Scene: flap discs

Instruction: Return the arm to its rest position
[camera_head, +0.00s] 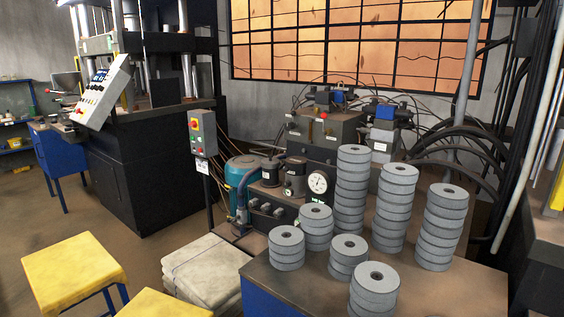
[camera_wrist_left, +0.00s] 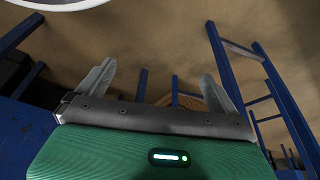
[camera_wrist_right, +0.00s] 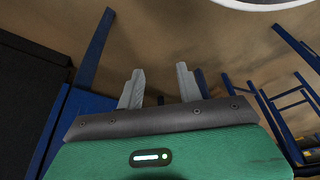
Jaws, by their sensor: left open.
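My left gripper (camera_wrist_left: 158,85) shows in the left wrist view with its two fingers wide apart and nothing between them. My right gripper (camera_wrist_right: 159,88) shows in the right wrist view with its fingers apart, closer together than the left ones, and nothing between them. Neither gripper nor arm shows in the head view. Grey flap discs stand in several stacks on a table (camera_head: 440,292) at the right of the head view. The tall stacks (camera_head: 352,190) are at the back and right, and the short ones (camera_head: 287,246) are at the front and left.
Yellow-topped stools (camera_head: 72,272) stand at the lower left, beside a pale stacked pile (camera_head: 203,270). A hydraulic unit with a gauge (camera_head: 318,183) is behind the discs. A control box on a post (camera_head: 203,133) stands mid-view. Blue frame legs (camera_wrist_left: 280,95) show near the left gripper.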

